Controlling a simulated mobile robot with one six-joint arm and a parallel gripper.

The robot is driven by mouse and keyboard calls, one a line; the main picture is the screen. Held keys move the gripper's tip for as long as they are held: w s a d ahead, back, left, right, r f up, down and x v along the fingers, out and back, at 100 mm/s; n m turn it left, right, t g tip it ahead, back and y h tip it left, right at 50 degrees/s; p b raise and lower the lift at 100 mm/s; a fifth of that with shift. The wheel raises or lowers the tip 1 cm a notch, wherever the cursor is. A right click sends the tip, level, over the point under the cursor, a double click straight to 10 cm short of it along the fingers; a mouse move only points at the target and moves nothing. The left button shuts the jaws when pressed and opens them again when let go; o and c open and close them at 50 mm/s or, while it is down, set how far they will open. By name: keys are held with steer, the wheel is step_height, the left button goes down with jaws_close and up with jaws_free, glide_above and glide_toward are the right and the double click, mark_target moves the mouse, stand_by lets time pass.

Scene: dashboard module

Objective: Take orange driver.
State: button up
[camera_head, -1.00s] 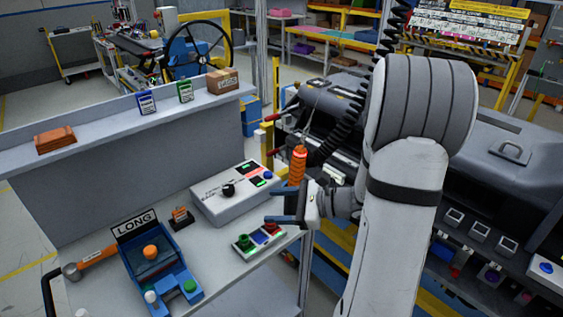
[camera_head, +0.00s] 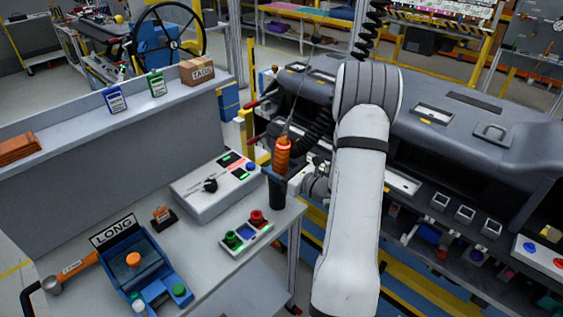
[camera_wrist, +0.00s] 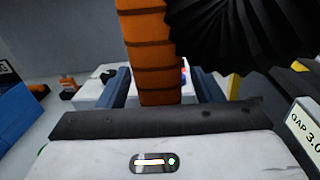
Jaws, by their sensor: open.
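The orange driver (camera_head: 282,157) stands upright at the right end of the bench, with a thin line rising from its top. Below its orange grip is a dark cylinder (camera_head: 277,194); I cannot tell if it is part of the driver or a holder. My gripper (camera_head: 283,178) is at the lower part of the grip, coming from the right. In the wrist view, the ribbed orange grip (camera_wrist: 150,50) is between the two blue fingers, nearer the left one. My gripper is open; whether a finger touches the driver is unclear.
A white control box (camera_head: 215,184) and a small button panel (camera_head: 246,236) lie close left of the driver. A blue fixture (camera_head: 150,270) marked LONG is farther left. The large grey dashboard (camera_head: 450,115) is on the right. A black ribbed part (camera_wrist: 235,35) shows close in the wrist view.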

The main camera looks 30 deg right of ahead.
steer(key=shift+w+a, duration=0.2)
steer(key=shift+w, duration=0.25)
jaws_close()
stand_by(0.3)
